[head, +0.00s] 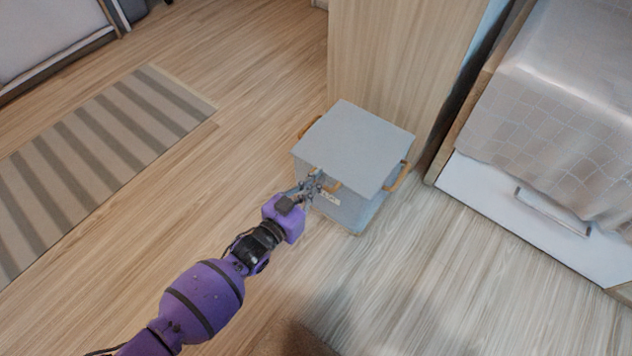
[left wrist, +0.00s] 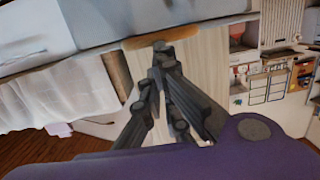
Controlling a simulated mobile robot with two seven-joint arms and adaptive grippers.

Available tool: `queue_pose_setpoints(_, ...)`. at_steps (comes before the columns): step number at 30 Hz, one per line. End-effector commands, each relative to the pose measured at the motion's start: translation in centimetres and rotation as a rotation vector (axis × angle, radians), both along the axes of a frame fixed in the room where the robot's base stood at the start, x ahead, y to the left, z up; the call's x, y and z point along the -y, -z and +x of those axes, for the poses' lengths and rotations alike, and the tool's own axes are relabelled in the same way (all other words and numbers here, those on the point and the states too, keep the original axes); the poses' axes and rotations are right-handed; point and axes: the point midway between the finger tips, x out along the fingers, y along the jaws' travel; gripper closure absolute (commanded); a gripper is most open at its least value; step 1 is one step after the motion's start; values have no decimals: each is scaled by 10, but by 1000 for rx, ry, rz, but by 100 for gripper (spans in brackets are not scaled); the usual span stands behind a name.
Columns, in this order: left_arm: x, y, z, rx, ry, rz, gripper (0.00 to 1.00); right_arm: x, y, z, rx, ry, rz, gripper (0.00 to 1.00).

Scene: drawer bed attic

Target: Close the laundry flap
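The laundry box (head: 368,215) is a grey-blue bin on the floor with tan handles. Its grey flap (head: 355,145) lies about flat over the top; I cannot tell whether a small gap is left under its edge. My left gripper (head: 313,184) is at the flap's front left edge, over the front of the box near a pale label (head: 328,198). In the left wrist view its fingertips (left wrist: 163,50) come together with nothing seen between them, close to a tan handle (left wrist: 150,40). My right gripper is not in view.
A wooden cabinet (head: 390,55) stands right behind the box. A bed with a white drawer (head: 530,215) and pale cover (head: 560,100) is on the right. A striped rug (head: 95,150) lies on the left. The wooden floor around the box's front is clear.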

Motion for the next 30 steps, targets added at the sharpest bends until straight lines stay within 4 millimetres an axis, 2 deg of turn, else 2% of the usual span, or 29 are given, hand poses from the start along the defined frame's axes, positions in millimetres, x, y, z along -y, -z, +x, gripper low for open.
queue_pose_setpoints(5,-1,-21,-3,0,-2,2,100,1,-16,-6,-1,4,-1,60)
queue_pose_setpoints(9,-2,-48,-7,6,-4,0,100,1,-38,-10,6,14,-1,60)
queue_pose_setpoints(15,-31,-44,-49,0,-4,2,100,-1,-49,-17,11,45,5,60)
queue_pose_setpoints(21,-50,-46,-77,3,-4,0,100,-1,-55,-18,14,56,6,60)
queue_pose_setpoints(30,-58,-46,-89,3,-3,-1,100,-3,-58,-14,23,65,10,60)
